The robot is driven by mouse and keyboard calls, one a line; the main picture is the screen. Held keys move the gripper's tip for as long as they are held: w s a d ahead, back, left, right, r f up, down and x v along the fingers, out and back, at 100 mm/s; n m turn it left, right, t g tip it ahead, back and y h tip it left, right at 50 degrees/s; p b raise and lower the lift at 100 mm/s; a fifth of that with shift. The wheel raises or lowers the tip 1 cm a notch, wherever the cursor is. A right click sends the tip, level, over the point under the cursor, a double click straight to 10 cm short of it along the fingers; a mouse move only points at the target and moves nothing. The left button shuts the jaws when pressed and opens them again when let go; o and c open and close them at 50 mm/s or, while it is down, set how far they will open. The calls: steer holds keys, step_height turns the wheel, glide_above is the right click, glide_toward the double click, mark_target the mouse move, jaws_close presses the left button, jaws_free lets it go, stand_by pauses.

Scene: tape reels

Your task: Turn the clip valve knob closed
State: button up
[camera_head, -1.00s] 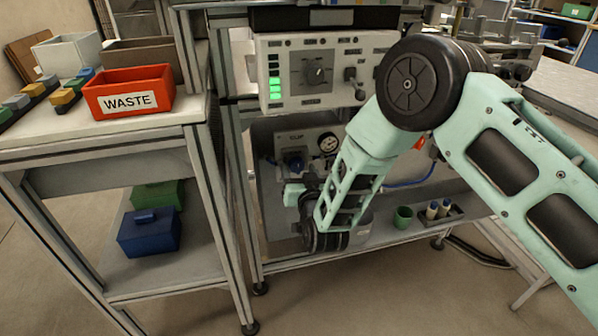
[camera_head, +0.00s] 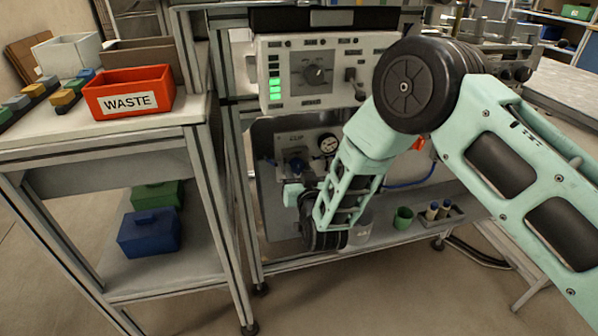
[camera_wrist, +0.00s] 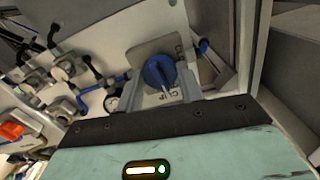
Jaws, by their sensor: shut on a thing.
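The clip valve knob (camera_wrist: 158,71) is blue and round with a raised bar. It sits on a grey plate with lettering, partly cut off in the wrist view, that looks like CLIP. My gripper (camera_wrist: 163,84) is at the knob, shut on it, with grey fingers on either side of the bar. In the head view, a bit of the blue knob (camera_head: 296,164) shows above my gripper (camera_head: 293,188), beside a pressure gauge (camera_head: 328,143). My wrist hides part of the valve panel there.
A control box (camera_head: 325,72) with a dial, lever and green lights is above the valve. A green cup (camera_head: 403,217) and small bottles stand on the low shelf to the right. A red WASTE bin (camera_head: 128,91) sits on the left bench. Hoses and fittings (camera_wrist: 65,66) are beside the knob.

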steer(key=n, duration=0.8)
steer(key=shift+n, duration=0.4)
steer(key=n, duration=0.4)
steer(key=shift+n+p, duration=0.4)
steer(key=shift+n, duration=1.7)
steer(key=o, duration=1)
steer(key=shift+s, duration=0.1)
steer(key=p+v, duration=0.1)
steer(key=v, duration=1.6)
steer(key=shift+s+d, duration=0.1)
steer(key=shift+s, duration=0.05)
